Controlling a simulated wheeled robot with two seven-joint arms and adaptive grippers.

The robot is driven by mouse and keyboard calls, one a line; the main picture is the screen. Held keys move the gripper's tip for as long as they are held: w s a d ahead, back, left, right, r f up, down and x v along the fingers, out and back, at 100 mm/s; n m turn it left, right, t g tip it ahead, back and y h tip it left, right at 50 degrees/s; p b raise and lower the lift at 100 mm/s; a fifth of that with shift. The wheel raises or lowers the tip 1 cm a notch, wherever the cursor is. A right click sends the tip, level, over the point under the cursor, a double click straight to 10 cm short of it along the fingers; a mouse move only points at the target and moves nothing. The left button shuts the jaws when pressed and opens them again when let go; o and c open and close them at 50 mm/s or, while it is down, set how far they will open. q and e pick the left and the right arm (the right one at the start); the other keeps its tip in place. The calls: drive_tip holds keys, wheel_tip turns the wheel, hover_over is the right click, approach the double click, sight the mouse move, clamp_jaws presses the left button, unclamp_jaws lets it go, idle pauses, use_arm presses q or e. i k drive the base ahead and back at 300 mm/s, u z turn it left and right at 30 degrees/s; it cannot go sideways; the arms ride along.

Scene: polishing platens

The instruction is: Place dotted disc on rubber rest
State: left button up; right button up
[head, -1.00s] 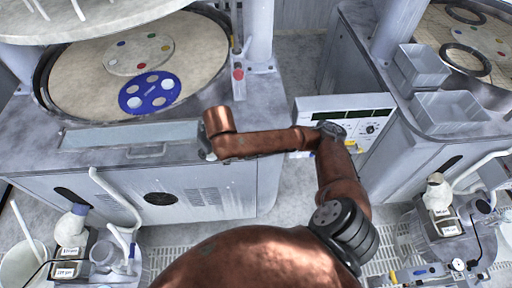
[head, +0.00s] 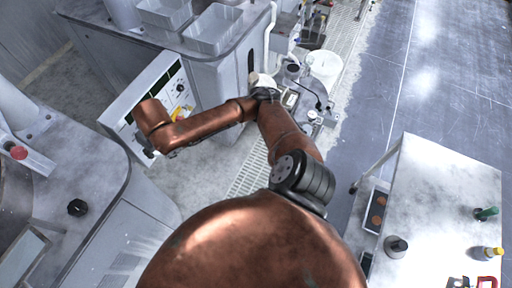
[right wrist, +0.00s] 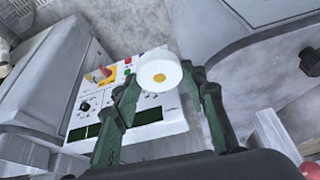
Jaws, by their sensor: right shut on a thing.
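The dotted disc (right wrist: 158,68), a small white round piece with one yellow dot on its face, shows in the right wrist view. My right gripper (right wrist: 161,80) is shut on it, with a dark green finger at each side. The disc is held up in the air, with a white control panel behind it. In the head view the copper right arm reaches left over the floor gap; its gripper and the disc are hidden there. I cannot pick out the rubber rest in either view. My left gripper is not in view.
A control panel (head: 150,98) stands beyond the right arm. A grey bench with a black knob (head: 78,208) is at left. A white-topped cart (head: 440,200) at right holds a grey-black round piece (head: 396,247), a green bottle (head: 485,213) and a yellow-banded bottle (head: 487,253). Open floor (head: 400,80) lies behind it.

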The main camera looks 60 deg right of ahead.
sight(403, 245)
drive_tip(key=z, duration=1.85)
drive_tip(key=k, duration=1.3)
drive_tip(key=z, duration=0.85)
drive_tip(key=i, duration=0.5)
